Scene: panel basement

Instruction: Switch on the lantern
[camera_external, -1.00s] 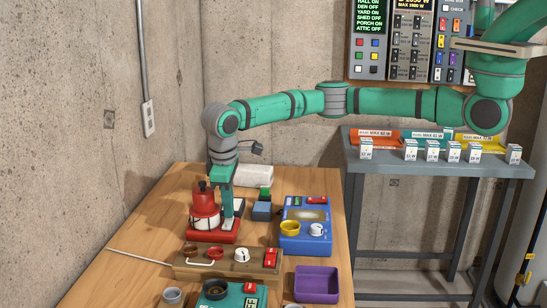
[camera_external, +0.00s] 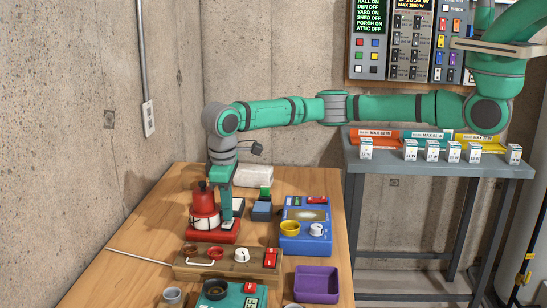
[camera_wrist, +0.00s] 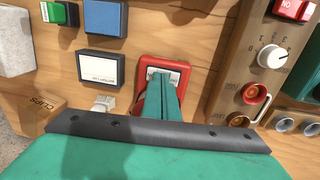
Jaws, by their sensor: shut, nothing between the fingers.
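The lantern (camera_external: 204,203), red with a pale band around its middle, stands on a red base (camera_external: 213,236) on the wooden table. My gripper (camera_external: 226,223) points down just right of the lantern's body, over the right part of the base. Its teal fingers are shut and empty. In the wrist view, my gripper (camera_wrist: 158,112) reaches to a light grey switch plate (camera_wrist: 163,73) on the red base (camera_wrist: 178,62). The fingers cover much of the plate, so the switch position and exact contact are hidden. I cannot tell whether the lantern glows.
A wooden box with knobs (camera_external: 190,270) stands in front of the lantern. A blue device (camera_external: 303,243) with a yellow cup is to the right. A purple tray (camera_external: 317,284) lies at front right.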

